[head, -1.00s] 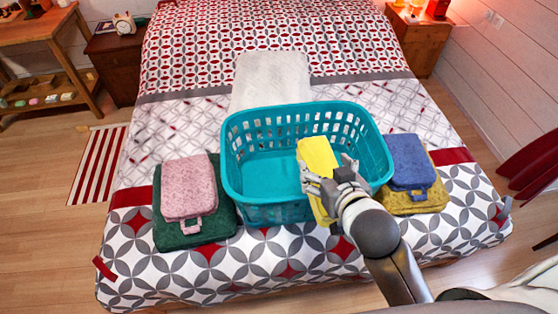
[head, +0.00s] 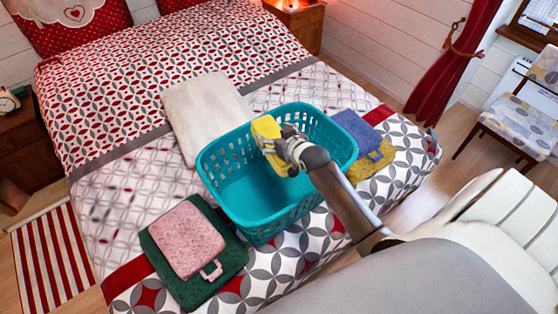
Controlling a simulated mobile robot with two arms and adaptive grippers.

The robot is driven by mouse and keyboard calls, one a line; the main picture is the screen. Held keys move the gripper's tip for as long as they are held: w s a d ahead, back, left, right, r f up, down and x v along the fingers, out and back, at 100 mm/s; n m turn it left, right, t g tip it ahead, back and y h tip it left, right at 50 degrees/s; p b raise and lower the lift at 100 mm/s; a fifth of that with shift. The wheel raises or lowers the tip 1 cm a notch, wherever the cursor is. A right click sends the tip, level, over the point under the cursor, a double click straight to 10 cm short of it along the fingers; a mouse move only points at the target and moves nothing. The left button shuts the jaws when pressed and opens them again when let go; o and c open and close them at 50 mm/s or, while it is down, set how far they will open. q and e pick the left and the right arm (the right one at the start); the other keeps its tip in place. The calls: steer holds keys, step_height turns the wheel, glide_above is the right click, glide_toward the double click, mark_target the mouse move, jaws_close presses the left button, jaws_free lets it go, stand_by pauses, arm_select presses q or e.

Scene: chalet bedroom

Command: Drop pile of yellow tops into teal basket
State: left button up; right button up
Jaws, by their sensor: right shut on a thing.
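The teal basket (head: 222,204) stands on the bed, and the part of its floor that I see is bare. The pile of yellow tops (head: 266,130) is a folded yellow bundle in my right gripper (head: 275,147). The gripper is shut on it and holds it over the basket opening, around the basket's middle. The fingers and wrist hide part of the bundle. My left gripper is not in view.
Pink (head: 186,240) and green (head: 230,262) folded cloths lie left of the basket. Blue (head: 355,130) and mustard (head: 370,166) folded cloths lie to its right. A white folded cloth (head: 205,110) lies behind it. A chair (head: 515,120) stands at the right.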

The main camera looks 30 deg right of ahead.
mark_target(281, 128)
steer(key=d, duration=0.1)
steer(key=w+d, duration=0.1)
steer(key=d, duration=0.1)
steer(key=shift+w+r+m+p, duration=0.1)
steer(key=shift+w+m+p, duration=0.15)
steer(key=shift+m+p, duration=0.1)
steer(key=shift+w+d+h, duration=0.15)
steer(key=shift+d+h, duration=0.1)
steer(key=shift+h, duration=0.05)
steer(key=shift+f+b, duration=0.35)
steer(key=shift+f, duration=0.1)
steer(key=shift+f+b, duration=0.35)
step_height(281, 128, down, 5)
steer(key=b, duration=0.5)
steer(key=shift+r, duration=0.15)
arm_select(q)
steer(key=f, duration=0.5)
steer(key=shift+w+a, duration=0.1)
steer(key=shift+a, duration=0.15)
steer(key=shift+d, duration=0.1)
arm_select(e)
steer(key=o, duration=1.3)
steer(key=shift+o, duration=0.2)
